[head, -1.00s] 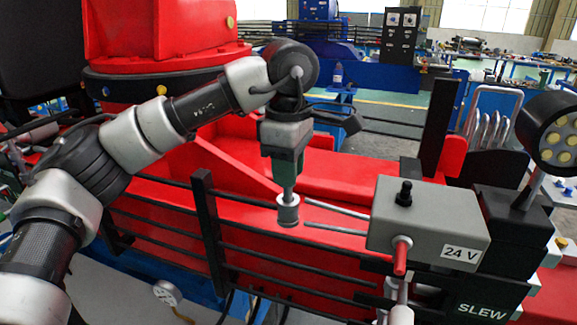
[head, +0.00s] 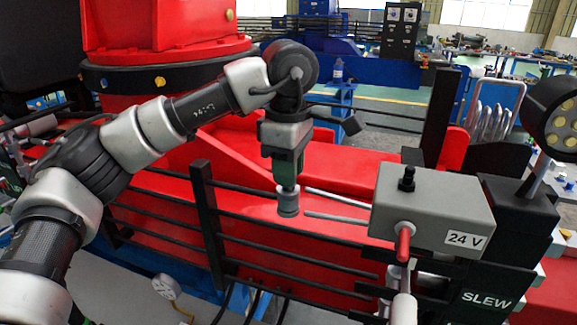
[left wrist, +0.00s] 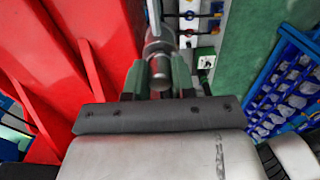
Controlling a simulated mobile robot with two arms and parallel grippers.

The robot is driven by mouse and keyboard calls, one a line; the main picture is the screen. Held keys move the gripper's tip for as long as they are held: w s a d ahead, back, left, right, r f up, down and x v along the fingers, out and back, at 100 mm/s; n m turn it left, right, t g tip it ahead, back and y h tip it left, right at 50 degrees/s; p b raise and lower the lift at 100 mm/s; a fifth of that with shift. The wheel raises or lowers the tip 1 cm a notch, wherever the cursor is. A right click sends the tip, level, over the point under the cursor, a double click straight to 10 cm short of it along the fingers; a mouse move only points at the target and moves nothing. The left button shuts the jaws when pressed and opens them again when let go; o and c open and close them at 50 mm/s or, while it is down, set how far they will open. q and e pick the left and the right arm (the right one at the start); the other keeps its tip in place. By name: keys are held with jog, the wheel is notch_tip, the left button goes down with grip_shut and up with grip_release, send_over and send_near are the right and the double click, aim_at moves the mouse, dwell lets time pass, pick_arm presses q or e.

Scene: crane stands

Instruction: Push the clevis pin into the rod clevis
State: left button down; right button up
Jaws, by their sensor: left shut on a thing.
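My left gripper (head: 287,172) points straight down with its green fingers shut on the clevis pin, a grey round piece (left wrist: 160,72) between the fingers in the left wrist view. Most of the pin is hidden by the fingers. Directly below the fingertips in the head view is a short grey cylinder (head: 288,203), which appears to be the rod clevis; it also shows just beyond the fingers in the left wrist view (left wrist: 159,46). Little of the pin shows between fingers and cylinder. How deep the pin sits cannot be told. My right gripper is not in view.
A grey box (head: 432,207) marked 24 V, with a black knob and red lever, stands to the right. Black rails (head: 300,262) run in front of the red crane body (head: 160,205). A lamp (head: 557,125) stands at far right.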

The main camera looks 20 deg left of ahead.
pick_arm(q)
jog(key=shift+f, duration=0.45)
jog(key=c, duration=0.9)
grip_release()
jog(key=shift+r, duration=0.1)
jog(key=shift+o, duration=0.2)
jog(key=shift+r+p, duration=1.6)
jog(key=shift+r, duration=0.9)
